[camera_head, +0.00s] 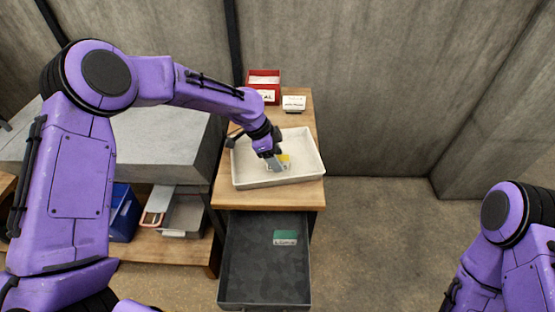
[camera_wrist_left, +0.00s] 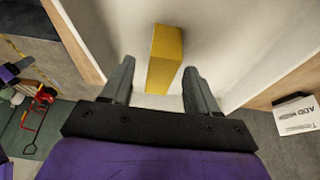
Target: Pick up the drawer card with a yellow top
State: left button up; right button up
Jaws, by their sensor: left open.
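The yellow-topped drawer card (camera_head: 285,158) is in the white tray (camera_head: 236,172), partly hidden by my left gripper. In the left wrist view its yellow top (camera_wrist_left: 165,58) shows as a long block, with its near end between the two fingertips. My left gripper (camera_head: 274,163) reaches down into the tray from the upper left. In the left wrist view the gripper (camera_wrist_left: 158,80) is open, with a gap on each side of the card. My right arm shows at the lower right, but its gripper is out of view.
An open dark drawer (camera_head: 262,276) below the tabletop holds a green-topped card (camera_head: 285,237). A red box (camera_head: 263,79) and a small white labelled card (camera_head: 294,103) stand behind the tray. A blue bin (camera_head: 122,214) sits on the lower left shelf. Open floor lies right.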

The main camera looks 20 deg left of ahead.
pick_arm(q)
jog(key=shift+x, duration=0.75)
grip_shut()
jog(key=shift+r, duration=0.15)
